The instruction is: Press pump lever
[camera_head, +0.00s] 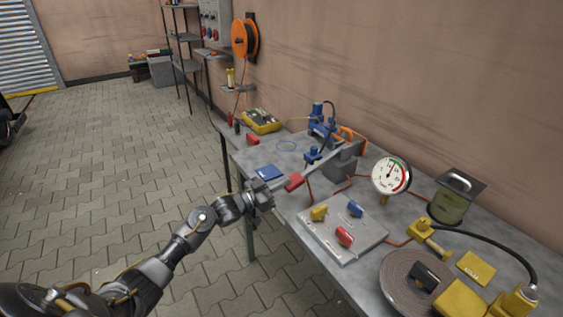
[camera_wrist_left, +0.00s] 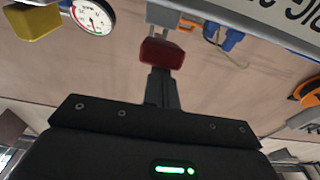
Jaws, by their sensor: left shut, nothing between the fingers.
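The pump (camera_head: 342,162) is a grey block on the workbench. Its lever (camera_head: 318,166) is a grey bar reaching out toward the bench's front edge and ending in a red grip (camera_head: 294,181). My left gripper (camera_head: 276,189) is shut and empty, with its fingertips right beside the red grip. In the left wrist view the closed fingers (camera_wrist_left: 162,88) point at the red grip (camera_wrist_left: 163,53), which shows just beyond the tips. I cannot tell whether they touch. My right gripper is not in view.
A round gauge (camera_head: 391,176) stands right of the pump. A plate (camera_head: 342,229) with yellow, blue and red handles lies in front of it. Blue fittings (camera_head: 318,122) stand behind the pump, and a blue pad (camera_head: 270,172) lies left. Paved floor left of the bench is clear.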

